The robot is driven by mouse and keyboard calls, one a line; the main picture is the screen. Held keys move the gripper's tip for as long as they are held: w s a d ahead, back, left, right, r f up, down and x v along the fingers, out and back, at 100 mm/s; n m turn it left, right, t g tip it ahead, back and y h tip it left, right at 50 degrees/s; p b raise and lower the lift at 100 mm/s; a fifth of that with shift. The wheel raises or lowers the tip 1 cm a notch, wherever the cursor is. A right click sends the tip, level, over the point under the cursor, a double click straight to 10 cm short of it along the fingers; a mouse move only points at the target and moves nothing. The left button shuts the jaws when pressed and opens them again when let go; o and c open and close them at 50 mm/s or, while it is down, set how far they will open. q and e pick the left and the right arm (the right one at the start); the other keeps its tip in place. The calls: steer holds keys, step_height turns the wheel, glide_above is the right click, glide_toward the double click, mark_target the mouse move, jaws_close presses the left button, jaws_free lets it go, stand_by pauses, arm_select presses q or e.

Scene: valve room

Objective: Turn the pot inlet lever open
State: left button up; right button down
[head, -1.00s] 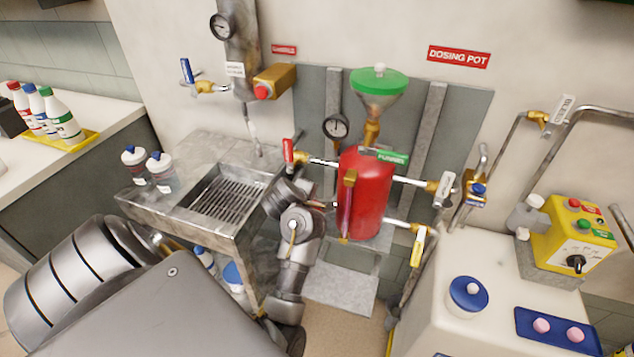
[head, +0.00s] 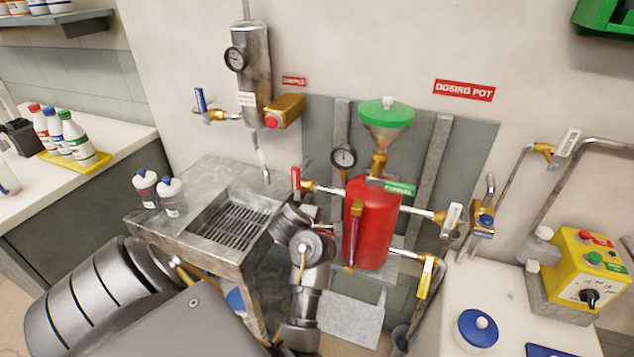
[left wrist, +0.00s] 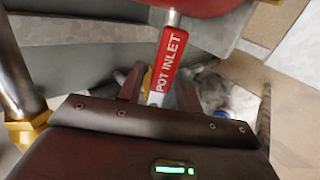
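The pot inlet lever (left wrist: 171,62) is a red handle with white "POT INLET" lettering in the left wrist view. My left gripper (left wrist: 160,78) has its two dark fingers on either side of the lever's lower end, with narrow gaps showing; firm contact cannot be seen. In the head view the red dosing pot (head: 371,232) stands under a green-lidded funnel (head: 386,122). My left arm reaches to the pot's left side, and the fingertips there cannot be made out clearly. A red lever (head: 296,180) stands upright on a brass valve left of the pot; its label is unreadable. My right gripper is out of view.
A metal sink (head: 175,235) with a grate and two bottles is left of my arm. A gauge (head: 343,157) stands behind the pot. Right of it are white-handled levers (head: 452,218), a yellow-handled lever (head: 425,278) and a yellow control box (head: 585,262).

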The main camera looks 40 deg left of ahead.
arm_select(q)
steer(key=shift+o, duration=0.5)
steer(key=shift+s+r+p, duration=0.2)
steer(key=shift+r+p, duration=0.1)
steer(key=shift+p, duration=0.05)
steer(key=p+v, duration=0.7)
steer(key=v, duration=0.3)
steer(key=shift+s+d, duration=0.1)
